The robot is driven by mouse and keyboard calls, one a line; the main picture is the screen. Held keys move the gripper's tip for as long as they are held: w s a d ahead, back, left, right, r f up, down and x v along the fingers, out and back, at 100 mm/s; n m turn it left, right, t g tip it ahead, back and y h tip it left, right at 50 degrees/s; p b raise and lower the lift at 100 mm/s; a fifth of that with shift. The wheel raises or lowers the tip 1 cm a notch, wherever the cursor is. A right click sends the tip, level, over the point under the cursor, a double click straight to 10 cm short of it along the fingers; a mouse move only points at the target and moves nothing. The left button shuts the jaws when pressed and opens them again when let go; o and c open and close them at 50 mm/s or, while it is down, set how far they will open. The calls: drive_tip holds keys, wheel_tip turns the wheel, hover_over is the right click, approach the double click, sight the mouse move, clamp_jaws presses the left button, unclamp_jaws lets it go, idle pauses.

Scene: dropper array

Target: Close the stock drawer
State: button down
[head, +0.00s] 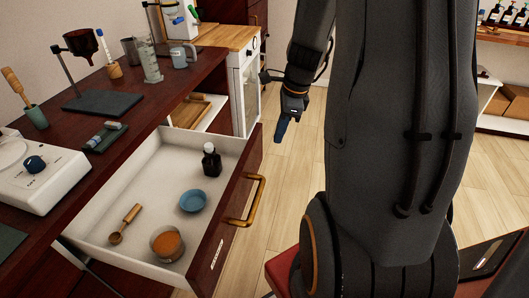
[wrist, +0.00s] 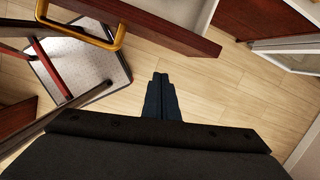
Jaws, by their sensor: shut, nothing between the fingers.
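The stock drawer (head: 114,203) is pulled well out from the dark wooden bench in the head view. Its dark red-brown front carries a brass handle (head: 256,203). Inside lie a dark bottle (head: 211,160), a blue bowl (head: 193,200), a small pot with orange contents (head: 167,244) and a wooden scoop (head: 125,224). My gripper (head: 280,132) is shut and empty, beyond the drawer's far front corner and apart from it. In the wrist view my gripper (wrist: 160,78) points over the floor; the handle (wrist: 90,38) and drawer front edge (wrist: 165,25) are at the top.
A white cabinet (head: 245,85) stands past the drawer.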

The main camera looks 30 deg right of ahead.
drive_tip(key=w+a+f+m, duration=0.2)
drive_tip(key=w+f, duration=0.2)
drive_tip(key=f, duration=0.6)
drive_tip(key=shift+w+a+f+m+p, duration=0.2)
drive_tip(key=shift+w+m+p, duration=0.1)
drive_tip(key=shift+w+p, duration=0.15)
